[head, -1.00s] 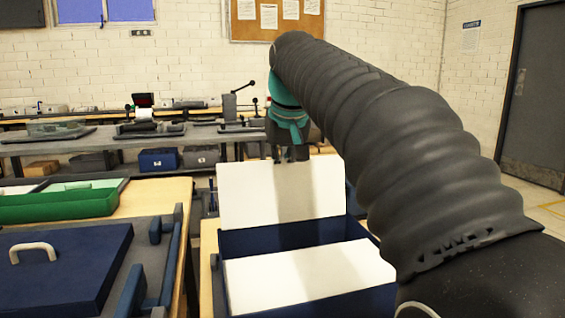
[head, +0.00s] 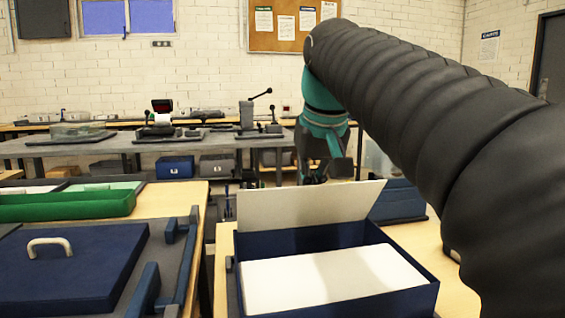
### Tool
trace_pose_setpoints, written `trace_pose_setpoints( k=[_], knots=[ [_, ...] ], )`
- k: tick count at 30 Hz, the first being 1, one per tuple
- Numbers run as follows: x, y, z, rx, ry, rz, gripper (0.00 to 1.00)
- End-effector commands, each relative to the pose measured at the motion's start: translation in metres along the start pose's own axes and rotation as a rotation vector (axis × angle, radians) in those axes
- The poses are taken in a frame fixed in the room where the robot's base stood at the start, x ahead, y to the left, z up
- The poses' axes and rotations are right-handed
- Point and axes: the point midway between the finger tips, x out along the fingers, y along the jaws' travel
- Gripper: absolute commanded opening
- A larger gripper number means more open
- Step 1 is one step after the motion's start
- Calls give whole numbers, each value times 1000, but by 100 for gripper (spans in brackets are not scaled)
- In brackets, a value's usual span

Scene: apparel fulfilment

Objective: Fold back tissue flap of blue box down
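The blue box (head: 345,307) stands open on the wooden table in front of me. Its white back tissue flap (head: 295,207) stands up from the rear edge, with its top right corner higher than the left. Another white tissue sheet (head: 335,280) lies flat across the front part of the box. Blue interior shows between the two. My gripper (head: 312,176) points down just behind the back flap's top edge.
A blue lid with a pale handle (head: 50,247) lies on the left table. A green tray (head: 68,205) with pale sheets sits behind it. A dark blue object (head: 400,200) stands behind the box at right. My arm fills the right side.

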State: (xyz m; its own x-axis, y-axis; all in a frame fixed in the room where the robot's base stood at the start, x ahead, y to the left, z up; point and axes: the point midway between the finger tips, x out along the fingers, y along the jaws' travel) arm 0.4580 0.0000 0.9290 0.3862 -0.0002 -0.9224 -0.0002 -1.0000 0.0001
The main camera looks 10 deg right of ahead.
Motion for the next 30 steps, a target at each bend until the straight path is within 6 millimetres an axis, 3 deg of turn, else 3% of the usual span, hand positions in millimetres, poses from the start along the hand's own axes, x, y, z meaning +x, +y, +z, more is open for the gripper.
trace_pose_setpoints(
  k=[13, 24, 30],
  knots=[
    [-21, 0, 39, 0, 3, 0, 0],
    [-23, 0, 43, 0, 3, 0, 0],
    [-14, 0, 47, 0, 3, 0, 0]
  ],
)
